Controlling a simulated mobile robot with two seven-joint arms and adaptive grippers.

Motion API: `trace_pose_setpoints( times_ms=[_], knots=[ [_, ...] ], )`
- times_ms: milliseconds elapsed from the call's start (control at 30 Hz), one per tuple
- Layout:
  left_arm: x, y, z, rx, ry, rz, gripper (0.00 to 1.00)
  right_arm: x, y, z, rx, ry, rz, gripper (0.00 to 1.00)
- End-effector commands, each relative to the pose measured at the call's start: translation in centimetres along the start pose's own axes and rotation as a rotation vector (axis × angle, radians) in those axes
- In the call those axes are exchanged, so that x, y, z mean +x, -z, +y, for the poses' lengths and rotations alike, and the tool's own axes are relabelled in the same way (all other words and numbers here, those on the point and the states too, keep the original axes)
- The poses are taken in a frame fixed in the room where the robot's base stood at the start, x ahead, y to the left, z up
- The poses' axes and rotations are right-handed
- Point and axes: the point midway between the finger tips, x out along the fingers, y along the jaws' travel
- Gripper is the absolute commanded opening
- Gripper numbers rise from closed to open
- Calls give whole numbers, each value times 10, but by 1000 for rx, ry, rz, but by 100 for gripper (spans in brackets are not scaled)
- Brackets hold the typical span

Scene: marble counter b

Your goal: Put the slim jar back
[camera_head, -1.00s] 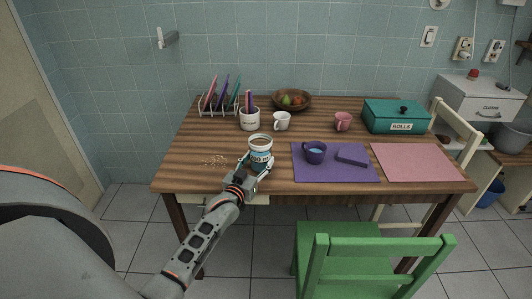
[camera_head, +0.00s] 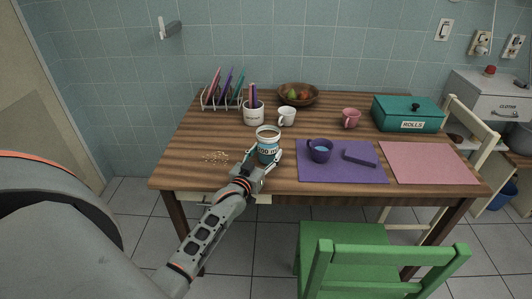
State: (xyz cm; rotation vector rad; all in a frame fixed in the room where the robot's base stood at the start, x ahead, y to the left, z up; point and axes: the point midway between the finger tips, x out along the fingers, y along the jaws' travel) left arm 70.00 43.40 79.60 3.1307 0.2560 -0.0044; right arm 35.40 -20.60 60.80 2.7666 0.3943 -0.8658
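A jar (camera_head: 268,149) with a white and blue band and an open, light-rimmed top is upright at the front left of the wooden table. Its label is partly readable, and I take it as the slim jar. My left gripper (camera_head: 264,160) reaches it from the front, with one finger on each side, and appears shut on it. The gripper hides the jar's lower part, so I cannot tell whether its base touches the table. My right gripper is not in view.
Crumbs (camera_head: 216,157) lie left of the jar. A white pen pot (camera_head: 254,115), white mug (camera_head: 287,117) and fruit bowl (camera_head: 298,98) stand behind. A purple mat (camera_head: 335,174) with a purple cup (camera_head: 320,151) is close right. A green chair (camera_head: 350,248) is in front.

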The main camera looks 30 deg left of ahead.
Motion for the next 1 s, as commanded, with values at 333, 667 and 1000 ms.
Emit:
trace_pose_setpoints(
  times_ms=[333, 667, 1000],
  knots=[
    [0, 0, 0, 0, 0, 0, 70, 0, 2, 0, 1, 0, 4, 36],
    [-29, 3, 0, -1, 0, -1, 70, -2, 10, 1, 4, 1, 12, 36],
    [-94, 3, 0, -1, 0, 0, 70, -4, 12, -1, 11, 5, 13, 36]
  ],
)
